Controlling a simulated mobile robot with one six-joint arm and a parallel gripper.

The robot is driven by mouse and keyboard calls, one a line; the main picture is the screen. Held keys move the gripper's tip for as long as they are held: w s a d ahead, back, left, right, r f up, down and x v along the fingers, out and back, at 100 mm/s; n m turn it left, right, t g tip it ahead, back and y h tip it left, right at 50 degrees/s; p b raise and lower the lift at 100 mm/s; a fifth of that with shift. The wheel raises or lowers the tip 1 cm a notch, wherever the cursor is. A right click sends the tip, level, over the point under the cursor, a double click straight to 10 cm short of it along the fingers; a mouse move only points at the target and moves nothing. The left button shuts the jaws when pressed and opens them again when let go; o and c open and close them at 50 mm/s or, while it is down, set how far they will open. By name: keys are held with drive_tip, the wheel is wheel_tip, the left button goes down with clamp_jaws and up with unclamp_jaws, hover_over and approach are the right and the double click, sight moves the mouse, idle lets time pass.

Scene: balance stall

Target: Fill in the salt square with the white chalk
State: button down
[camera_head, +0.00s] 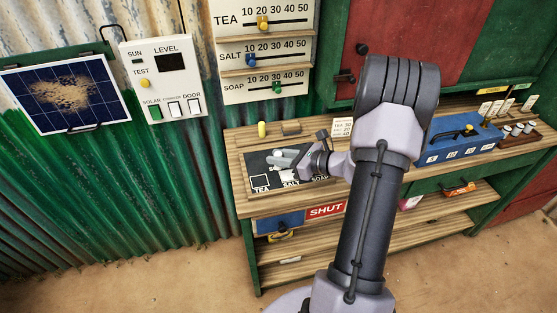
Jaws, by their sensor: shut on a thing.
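A black board (259,161) lies on the wooden counter, with labels for TEA, SALT and SOAP along its near edge. The TEA square (261,182) is an empty white outline. White shows at the salt square (290,175), but it is too small and partly covered to tell how much is filled. My gripper (279,159) is low over the board, just above the salt square, and shut on a thin thing, seemingly the white chalk, which hardly stands out from the pale fingers. My wrist and arm hide the soap square and the board's right side.
A yellow chalk-like stick (262,129) and a brown block (291,128) are behind the board. A small card (342,127) stands to their right. Price sliders (263,55) hang above.

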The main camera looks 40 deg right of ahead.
drive_tip(key=shift+r+p, duration=1.3)
drive_tip(key=shift+r, duration=0.8)
